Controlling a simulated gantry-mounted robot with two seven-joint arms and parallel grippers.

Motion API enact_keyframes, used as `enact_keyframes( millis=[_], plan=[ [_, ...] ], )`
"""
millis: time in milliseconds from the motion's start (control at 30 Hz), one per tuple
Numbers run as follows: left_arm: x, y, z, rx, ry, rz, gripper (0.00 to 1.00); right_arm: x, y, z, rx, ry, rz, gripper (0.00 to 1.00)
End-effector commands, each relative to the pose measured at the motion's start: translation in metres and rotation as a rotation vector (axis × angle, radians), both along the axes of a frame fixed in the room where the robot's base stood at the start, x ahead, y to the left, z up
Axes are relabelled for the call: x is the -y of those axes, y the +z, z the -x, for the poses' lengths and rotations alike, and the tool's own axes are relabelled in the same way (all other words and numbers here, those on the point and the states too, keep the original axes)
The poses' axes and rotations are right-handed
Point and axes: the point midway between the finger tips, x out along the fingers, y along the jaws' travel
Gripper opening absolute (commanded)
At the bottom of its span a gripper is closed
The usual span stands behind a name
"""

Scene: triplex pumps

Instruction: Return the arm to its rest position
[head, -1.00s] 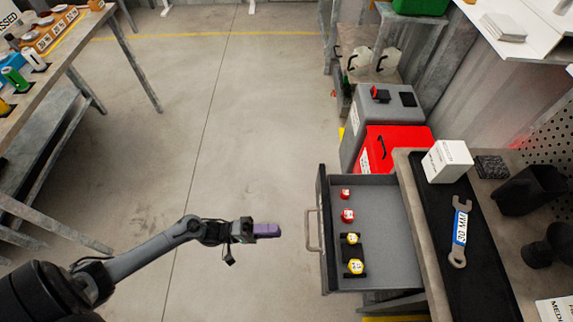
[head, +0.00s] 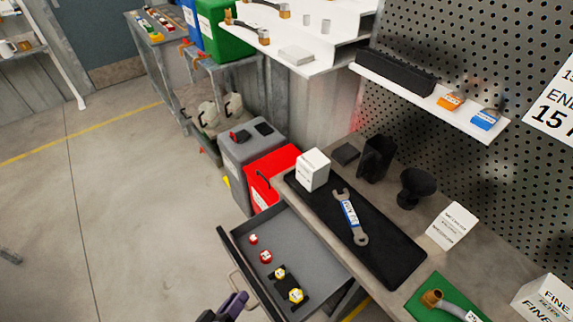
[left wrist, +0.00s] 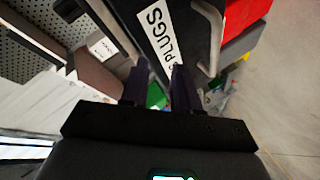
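My left gripper (head: 234,305) shows at the bottom edge of the head view, with purple fingers. It appears just left of the open drawer's front and its handle (head: 240,288); whether it touches is not clear. In the left wrist view, the two fingers (left wrist: 160,78) stand apart with nothing between them. The drawer front with a "PLUGS" label (left wrist: 160,30) lies beyond them. The rest of my left arm is cut off in the head view. My right arm and gripper are not in view.
The pulled-out grey drawer (head: 310,245) holds red and yellow plugs. The workbench right of it carries a black mat (head: 385,250), a wrench (head: 350,215) and a white box (head: 313,170). A red bin (head: 272,172) stands behind the drawer. The floor (head: 140,220) at left is clear.

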Motion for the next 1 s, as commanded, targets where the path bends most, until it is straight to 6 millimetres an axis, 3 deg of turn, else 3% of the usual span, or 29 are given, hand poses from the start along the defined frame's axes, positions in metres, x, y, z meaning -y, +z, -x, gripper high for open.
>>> enact_keyframes(
  millis=[167,333,667,700,867,1000],
  plan=[
    [-0.031,0.017,0.010,-0.135,0.043,-0.305,0.30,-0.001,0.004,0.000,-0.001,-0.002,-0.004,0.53],
    [-0.060,0.022,0.039,-0.317,-0.015,-0.565,0.30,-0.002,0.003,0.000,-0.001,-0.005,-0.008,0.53],
    [-0.088,0.003,0.112,-0.621,-0.388,-0.910,0.30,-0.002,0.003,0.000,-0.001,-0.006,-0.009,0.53],
    [-0.088,0.027,0.110,-0.614,-0.383,-0.909,0.30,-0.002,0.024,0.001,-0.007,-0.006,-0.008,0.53],
    [-0.088,0.067,0.110,-0.614,-0.380,-0.907,0.30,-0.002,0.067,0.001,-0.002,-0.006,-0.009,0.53],
    [-0.088,0.110,0.110,-0.613,-0.379,-0.907,0.30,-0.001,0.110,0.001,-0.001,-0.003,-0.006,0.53]
  ],
)
